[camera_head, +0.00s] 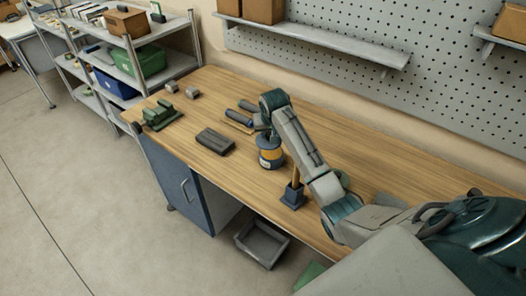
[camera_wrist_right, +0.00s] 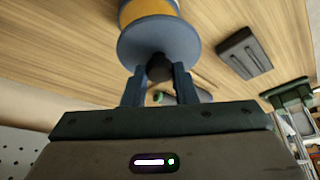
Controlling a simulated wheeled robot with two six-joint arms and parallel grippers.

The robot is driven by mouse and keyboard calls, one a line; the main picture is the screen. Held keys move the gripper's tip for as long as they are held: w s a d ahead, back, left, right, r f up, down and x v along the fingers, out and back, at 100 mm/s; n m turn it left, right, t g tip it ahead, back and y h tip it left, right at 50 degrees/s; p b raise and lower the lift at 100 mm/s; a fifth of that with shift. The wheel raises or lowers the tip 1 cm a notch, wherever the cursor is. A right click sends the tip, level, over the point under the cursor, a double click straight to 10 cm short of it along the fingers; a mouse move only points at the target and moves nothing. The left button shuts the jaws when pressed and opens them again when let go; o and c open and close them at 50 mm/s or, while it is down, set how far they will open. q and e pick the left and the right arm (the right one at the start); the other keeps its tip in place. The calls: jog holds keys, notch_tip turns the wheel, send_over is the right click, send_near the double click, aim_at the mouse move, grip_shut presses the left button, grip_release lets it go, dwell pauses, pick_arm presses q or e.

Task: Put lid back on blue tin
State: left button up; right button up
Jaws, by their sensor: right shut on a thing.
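The blue tin (camera_head: 270,153), with a yellow-orange band, stands on the wooden bench below my right gripper (camera_head: 264,133). In the right wrist view, my right gripper (camera_wrist_right: 159,78) is shut on the dark knob of a round blue-grey lid (camera_wrist_right: 160,38). The tin's yellow band (camera_wrist_right: 148,10) shows just beyond the lid, roughly in line with it. I cannot tell whether the lid touches the tin's rim or hovers slightly above it. The gripper and wrist partly hide the lid in the head view. My left gripper is not in view.
A dark grey block (camera_head: 215,141) lies left of the tin. A blue stand with a wooden post (camera_head: 293,193) is near the front edge, close to my right arm. A green device (camera_head: 160,115) and small grey blocks (camera_head: 193,92) sit at the left end.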

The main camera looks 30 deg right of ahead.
jog(key=shift+d+r, duration=0.1)
jog(key=shift+d, duration=0.7)
jog(key=shift+f, duration=0.6)
notch_tip(320, 180, down, 2)
jog(key=shift+f, duration=0.25)
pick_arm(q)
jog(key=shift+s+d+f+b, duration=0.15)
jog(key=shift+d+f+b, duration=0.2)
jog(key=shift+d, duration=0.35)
pick_arm(e)
jog(key=shift+w+f, duration=0.1)
jog(key=shift+f, duration=1.2)
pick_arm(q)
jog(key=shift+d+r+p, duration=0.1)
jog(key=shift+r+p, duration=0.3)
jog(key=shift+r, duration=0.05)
pick_arm(e)
jog(key=shift+r, duration=0.1)
jog(key=shift+f, duration=0.2)
